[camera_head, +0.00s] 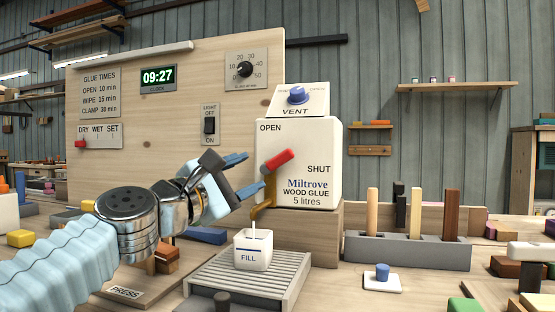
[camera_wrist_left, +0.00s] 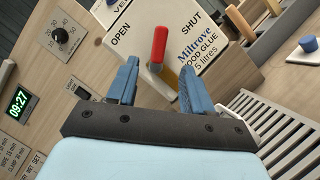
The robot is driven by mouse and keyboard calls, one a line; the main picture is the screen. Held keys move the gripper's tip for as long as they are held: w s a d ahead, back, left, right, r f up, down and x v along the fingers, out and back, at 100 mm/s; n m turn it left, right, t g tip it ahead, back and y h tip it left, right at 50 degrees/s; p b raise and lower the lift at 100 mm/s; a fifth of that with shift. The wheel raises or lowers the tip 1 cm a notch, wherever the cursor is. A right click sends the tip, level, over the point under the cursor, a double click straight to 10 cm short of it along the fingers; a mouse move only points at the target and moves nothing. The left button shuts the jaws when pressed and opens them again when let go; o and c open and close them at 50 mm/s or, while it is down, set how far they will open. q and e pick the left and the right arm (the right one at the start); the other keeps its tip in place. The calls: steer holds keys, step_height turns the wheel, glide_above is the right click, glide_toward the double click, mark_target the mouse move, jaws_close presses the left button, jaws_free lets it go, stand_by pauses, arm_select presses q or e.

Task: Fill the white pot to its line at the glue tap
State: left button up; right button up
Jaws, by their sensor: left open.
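The white pot (camera_head: 253,252), marked with a blue line and FILL, stands upright on the slatted grey tray under the tap spout (camera_head: 258,207). A thin pale stream runs from the spout into the pot. The glue level inside cannot be made out. The red tap lever (camera_head: 279,160) on the white glue box (camera_head: 325,150) points up, between OPEN and SHUT. My left gripper (camera_head: 243,175) is open and empty just left of the lever. In the left wrist view the lever (camera_wrist_left: 159,45) shows between and beyond the blue fingertips (camera_wrist_left: 158,76). My right gripper is not in view.
The glue box stands on a wooden block (camera_head: 310,238), with a blue VENT knob (camera_head: 297,94) on top. A grey rack (camera_head: 405,250) with upright sticks and a small white dish with a blue knob (camera_head: 382,278) are at right. A PRESS board (camera_head: 130,292) lies at front left.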

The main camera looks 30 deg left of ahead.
mark_target(280, 160)
arm_select(q)
steer(key=p+x, duration=0.1)
steer(key=x, duration=0.9)
steer(key=shift+w, duration=0.35)
steer(key=shift+c, duration=0.5)
jaws_close()
